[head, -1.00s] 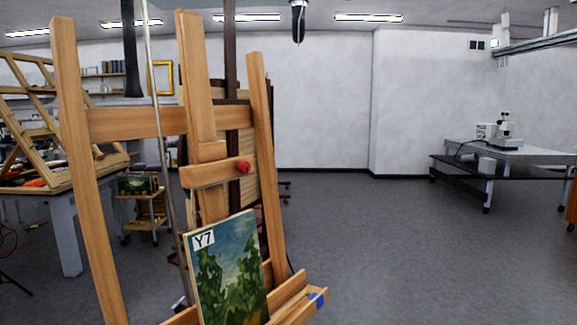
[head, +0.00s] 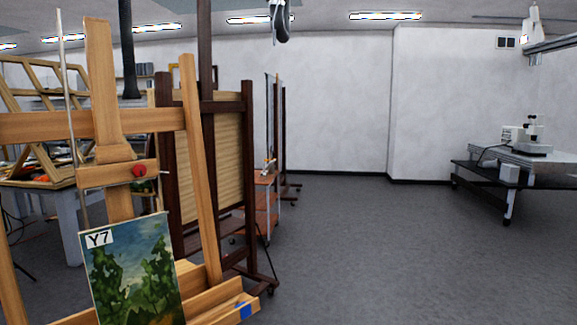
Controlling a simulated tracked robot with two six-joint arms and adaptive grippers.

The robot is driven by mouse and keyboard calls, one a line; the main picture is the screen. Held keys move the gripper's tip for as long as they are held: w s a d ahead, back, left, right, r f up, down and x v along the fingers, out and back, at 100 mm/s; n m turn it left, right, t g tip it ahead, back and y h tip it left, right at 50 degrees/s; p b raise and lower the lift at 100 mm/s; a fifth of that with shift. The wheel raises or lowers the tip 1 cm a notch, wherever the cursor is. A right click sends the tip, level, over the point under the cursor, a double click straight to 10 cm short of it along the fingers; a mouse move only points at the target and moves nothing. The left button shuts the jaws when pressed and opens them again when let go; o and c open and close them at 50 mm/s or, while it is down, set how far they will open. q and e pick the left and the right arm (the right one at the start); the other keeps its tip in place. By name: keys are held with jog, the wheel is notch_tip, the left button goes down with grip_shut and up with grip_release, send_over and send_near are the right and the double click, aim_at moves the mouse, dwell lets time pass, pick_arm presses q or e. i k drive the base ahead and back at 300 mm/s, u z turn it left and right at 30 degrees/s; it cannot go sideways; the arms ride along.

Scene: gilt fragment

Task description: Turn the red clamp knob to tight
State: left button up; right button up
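The red clamp knob (head: 139,171) is a small round knob on the front of a wooden clamp bar (head: 100,175) on the light wooden easel (head: 195,150), at the left of the head view. Which way the knob is turned cannot be told. A green and blue landscape painting (head: 140,275) with a white "Y7" label stands on the easel ledge, below the clamp bar and apart from it. Neither of my grippers is in view.
A dark easel (head: 248,140) on casters stands just behind the light one, with an orange-topped cart (head: 265,178) beyond. A work table (head: 60,200) is at the left. A table with a microscope (head: 530,165) is at the right. The floor (head: 390,250) between is clear.

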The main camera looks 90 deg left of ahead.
aim_at(139, 169)
jog(key=z, duration=0.2)
jog(key=i, duration=0.9)
jog(key=u, duration=1.6)
jog(key=i, duration=0.3)
jog(key=u, duration=2.35)
jog(key=i, duration=0.2)
jog(key=u, duration=1.05)
jog(key=k, duration=0.55)
jog(key=u, duration=0.55)
jog(key=i, duration=1.45)
jog(key=z, duration=0.45)
